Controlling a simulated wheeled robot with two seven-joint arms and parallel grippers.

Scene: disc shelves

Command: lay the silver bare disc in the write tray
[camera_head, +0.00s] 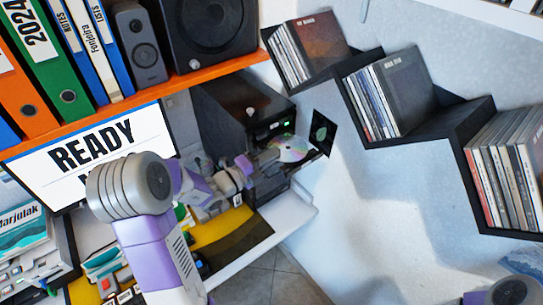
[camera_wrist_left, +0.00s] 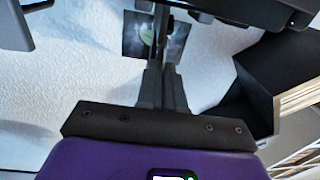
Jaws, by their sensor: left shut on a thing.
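The silver bare disc (camera_head: 291,148) shows rainbow glints in the head view, in front of the black drive tower. My left gripper (camera_head: 268,158) reaches in from the left and is shut on the disc near its edge. In the left wrist view, the fingers (camera_wrist_left: 163,88) are close together; the disc there is at most a thin edge-on sliver. The black drive tower (camera_head: 238,105) has a green light on its front. A dark strip (camera_head: 315,157) beside the disc may be the write tray; I cannot tell whether they touch. My right gripper is out of view.
A black square with a green oval (camera_head: 322,133) is just beyond the disc. Black stepped shelves (camera_head: 452,124) with disc cases climb the white wall at right. An orange shelf (camera_head: 140,99) with binders and speakers hangs above my left arm. A screen (camera_head: 90,150) reads READY.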

